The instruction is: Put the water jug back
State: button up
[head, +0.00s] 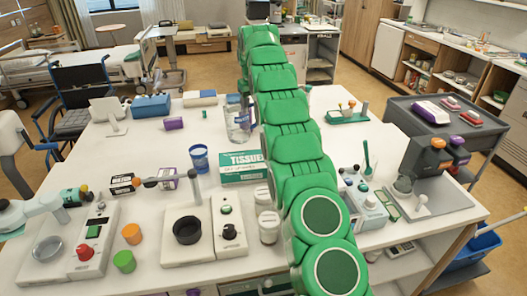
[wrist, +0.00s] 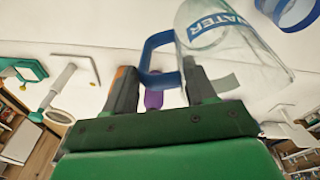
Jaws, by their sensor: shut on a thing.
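The water jug (head: 236,124) is clear with a blue band at the far middle of the white table, just left of my green arm. In the wrist view the jug (wrist: 238,52) shows its "WATER" label and a blue handle (wrist: 150,58). My gripper (wrist: 157,72) is shut on the handle, with one finger on each side of it. My arm hides the gripper and part of the jug in the head view. I cannot tell whether the jug's base touches the table.
A blue cup (head: 199,158) and a tissue box (head: 243,167) stand nearer on the table. A green tray (head: 347,116) with small items is to the right. Bench devices, including a black-bowled one (head: 188,230), fill the front.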

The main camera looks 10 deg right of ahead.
jog(key=s+d+r+m, duration=0.2)
jog(key=s+d, duration=0.8)
jog(key=s+d+r+m, duration=0.1)
jog(key=s+d+r, duration=0.1)
jog(key=s+d, duration=0.75)
jog(key=w+d+f, duration=0.2)
jog(key=w+f, duration=0.2)
jog(key=w, duration=0.2)
jog(key=w+d+f, duration=0.2)
jog(key=w+f, duration=0.3)
jog(key=w, duration=0.2)
jog(key=shift+w+d+f+h, duration=0.25)
jog(key=shift+d+h, duration=0.05)
jog(key=shift+d, duration=0.05)
jog(key=shift+w+f, duration=0.15)
jog(key=shift+f, duration=1.6)
